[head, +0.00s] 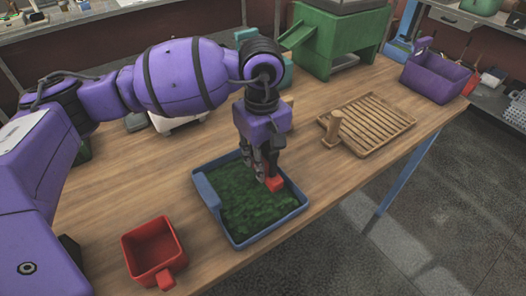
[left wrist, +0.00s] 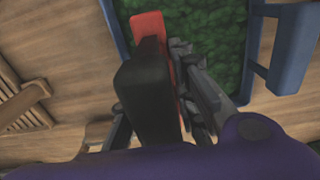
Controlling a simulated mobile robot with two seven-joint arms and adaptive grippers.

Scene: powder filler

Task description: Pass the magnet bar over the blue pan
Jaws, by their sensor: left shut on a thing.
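The blue pan (head: 268,236) lies on the wooden table in the head view, filled with dark green granular material (head: 246,212). Its rim also shows in the left wrist view (left wrist: 253,58). My left gripper (head: 262,168) points down over the pan's far right part and is shut on the magnet bar. The bar's red end (head: 273,184) shows at the fingertips in the head view. In the left wrist view the bar has a black body (left wrist: 146,95) and a red part (left wrist: 147,24). I cannot tell whether the bar touches the green material. My right gripper is not in view.
A red scoop-like box (head: 150,250) with a handle stands left of the pan. A slatted wooden rack (head: 372,124) lies to the right, with a wooden peg (head: 332,130) at its corner. A green machine (head: 335,42) and a purple bin (head: 436,76) stand further back.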

